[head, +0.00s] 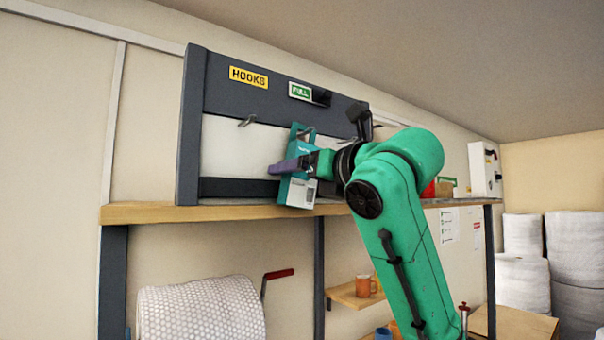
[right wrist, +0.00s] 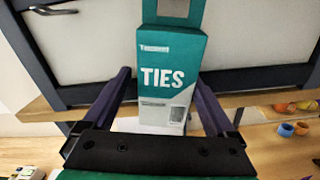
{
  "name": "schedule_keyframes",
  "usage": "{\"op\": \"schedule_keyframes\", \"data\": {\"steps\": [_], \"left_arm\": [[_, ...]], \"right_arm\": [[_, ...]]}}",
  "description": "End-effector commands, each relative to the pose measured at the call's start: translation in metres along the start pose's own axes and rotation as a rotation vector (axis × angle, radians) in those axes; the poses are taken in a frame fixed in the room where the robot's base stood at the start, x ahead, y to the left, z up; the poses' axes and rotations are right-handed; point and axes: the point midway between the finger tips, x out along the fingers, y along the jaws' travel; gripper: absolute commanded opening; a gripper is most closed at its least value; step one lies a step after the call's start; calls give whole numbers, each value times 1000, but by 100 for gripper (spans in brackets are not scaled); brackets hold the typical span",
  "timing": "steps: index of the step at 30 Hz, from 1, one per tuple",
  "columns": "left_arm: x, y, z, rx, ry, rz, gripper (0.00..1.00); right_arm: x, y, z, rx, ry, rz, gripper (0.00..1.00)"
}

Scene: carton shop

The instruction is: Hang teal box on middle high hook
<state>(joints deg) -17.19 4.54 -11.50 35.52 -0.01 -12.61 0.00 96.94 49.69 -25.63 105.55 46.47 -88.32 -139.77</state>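The teal box (head: 298,192) is upright in front of the hook board, its top tab at the middle high hook (head: 307,131). I cannot tell for sure whether the hook passes through the tab. In the right wrist view the box (right wrist: 165,75) shows its TIES face and tab hole. My right gripper (head: 292,164) is around the middle of the box, one purple finger on each side. Its fingers (right wrist: 164,78) look open, with a narrow gap at the box's left side. The left high hook (head: 246,120) is empty. My left gripper is not in view.
The board's dark frame (head: 190,130) stands on a wooden shelf (head: 150,213). A bubble-wrap roll (head: 200,310) sits below. My right arm hides the board's right part.

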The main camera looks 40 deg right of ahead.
Motion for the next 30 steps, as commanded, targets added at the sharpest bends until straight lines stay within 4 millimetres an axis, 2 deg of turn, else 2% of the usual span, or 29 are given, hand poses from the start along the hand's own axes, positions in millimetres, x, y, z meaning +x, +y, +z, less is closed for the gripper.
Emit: {"op": "schedule_keyframes", "data": {"steps": [22, 26, 30], "left_arm": [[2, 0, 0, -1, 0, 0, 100], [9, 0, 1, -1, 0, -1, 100], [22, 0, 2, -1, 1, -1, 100]], "right_arm": [[-1, -3, -2, 3, 5, -8, 100], [-15, -3, -3, 2, 1, -6, 100], [-44, -1, -3, 0, -5, -4, 100]]}}
